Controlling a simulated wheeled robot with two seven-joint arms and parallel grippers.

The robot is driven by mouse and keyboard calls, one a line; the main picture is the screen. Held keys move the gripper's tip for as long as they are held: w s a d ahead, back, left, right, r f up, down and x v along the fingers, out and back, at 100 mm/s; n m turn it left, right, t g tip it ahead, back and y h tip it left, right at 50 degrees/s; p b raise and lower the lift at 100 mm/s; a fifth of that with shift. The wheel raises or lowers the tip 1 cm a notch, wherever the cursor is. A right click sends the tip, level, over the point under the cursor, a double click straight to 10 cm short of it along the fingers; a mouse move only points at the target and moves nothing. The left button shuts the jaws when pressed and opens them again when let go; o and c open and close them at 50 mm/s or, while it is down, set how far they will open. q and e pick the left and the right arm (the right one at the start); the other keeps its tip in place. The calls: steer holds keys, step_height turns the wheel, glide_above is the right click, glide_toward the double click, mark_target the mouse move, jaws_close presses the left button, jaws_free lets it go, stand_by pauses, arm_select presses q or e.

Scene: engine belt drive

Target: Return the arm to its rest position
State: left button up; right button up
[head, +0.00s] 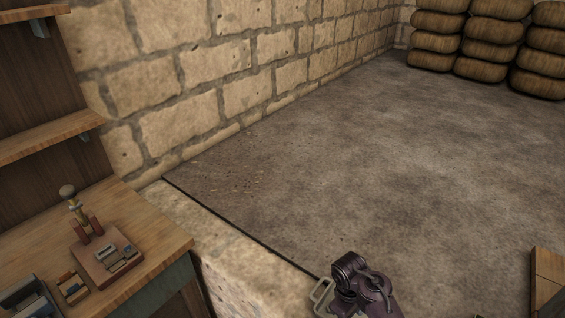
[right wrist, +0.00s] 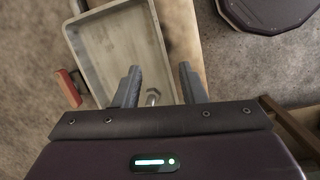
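My right gripper (right wrist: 159,70) is in the right wrist view. Its two grey fingers are apart with nothing visibly held between them. Beyond the fingers lies a shallow grey tray (right wrist: 112,45). A small metal piece (right wrist: 152,97), like a bolt, shows in the tray near the left finger; it looks apart from the gripper. In the head view a dark purple jointed part of one of my arms shows at the bottom edge; I cannot tell which arm. My left gripper is not in view.
A wooden bench (head: 160,243) with a tool on a block (head: 105,256) stands at left. Stacked sacks (head: 490,40) stand at the far right, with clear floor between. A wooden edge (head: 547,280) is at lower right. A reddish block (right wrist: 68,88) lies beside the tray.

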steer(key=s+r+m+t+y, duration=0.2)
steer(key=s+r+m+t, duration=0.35)
steer(key=s+r, duration=1.1)
step_height(320, 180, down, 35)
steer(key=s+g+b, duration=0.2)
steer(key=b, duration=0.2)
steer(key=s+d+f+g+b, duration=0.1)
steer(key=s+d+f+b, duration=0.2)
steer(key=s+f, duration=1.6)
steer(key=shift+d+f, duration=0.45)
steer(key=shift+d, duration=0.2)
